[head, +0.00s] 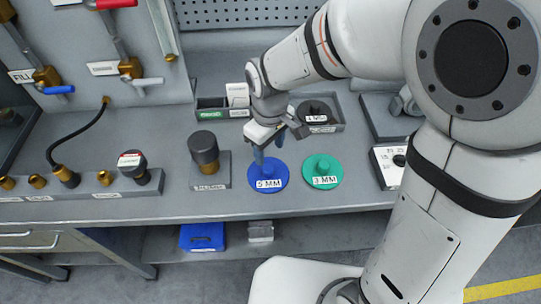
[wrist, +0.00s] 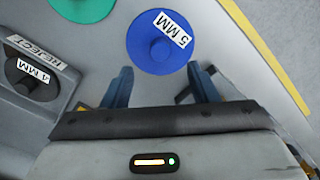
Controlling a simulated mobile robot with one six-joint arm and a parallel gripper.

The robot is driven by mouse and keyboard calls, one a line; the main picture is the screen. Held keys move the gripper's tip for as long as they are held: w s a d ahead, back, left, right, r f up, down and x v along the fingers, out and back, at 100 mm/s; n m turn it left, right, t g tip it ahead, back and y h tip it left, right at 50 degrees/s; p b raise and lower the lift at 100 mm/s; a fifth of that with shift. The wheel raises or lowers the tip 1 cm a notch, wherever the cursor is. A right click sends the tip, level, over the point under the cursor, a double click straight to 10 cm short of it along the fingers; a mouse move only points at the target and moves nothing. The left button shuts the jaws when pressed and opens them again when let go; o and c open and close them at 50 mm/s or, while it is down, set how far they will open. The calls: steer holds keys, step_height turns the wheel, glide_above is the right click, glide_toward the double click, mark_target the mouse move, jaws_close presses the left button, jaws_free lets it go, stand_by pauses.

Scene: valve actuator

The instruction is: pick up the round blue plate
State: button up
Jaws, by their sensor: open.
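The round blue plate (head: 268,176) lies flat on the grey workbench in the head view, with a raised blue knob and a white label reading 5 MM. In the wrist view the blue plate (wrist: 150,50) is at the top middle, ahead of my fingertips. My gripper (head: 268,150) is above the plate's back edge in the head view, pointing down. In the wrist view its two blue fingers (wrist: 160,82) are spread apart with nothing between them. I cannot tell the exact height of the fingertips above the plate.
A green plate (head: 322,171) labelled 3 MM lies right of the blue one. A dark plate (head: 314,112) labelled 4 MM sits in the reject tray (head: 339,126) behind. A dark cylinder with a brass base (head: 204,153) stands to the left. The bench's front edge (head: 230,215) is close.

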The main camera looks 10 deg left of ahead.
mark_target(268, 168)
steer(key=shift+a+f, duration=0.2)
steer(key=shift+f, duration=0.25)
steer(key=shift+w+f+p, duration=0.15)
steer(key=shift+f+p, duration=0.4)
steer(key=shift+f, duration=2.95)
steer(key=shift+c, duration=0.5)
jaws_close()
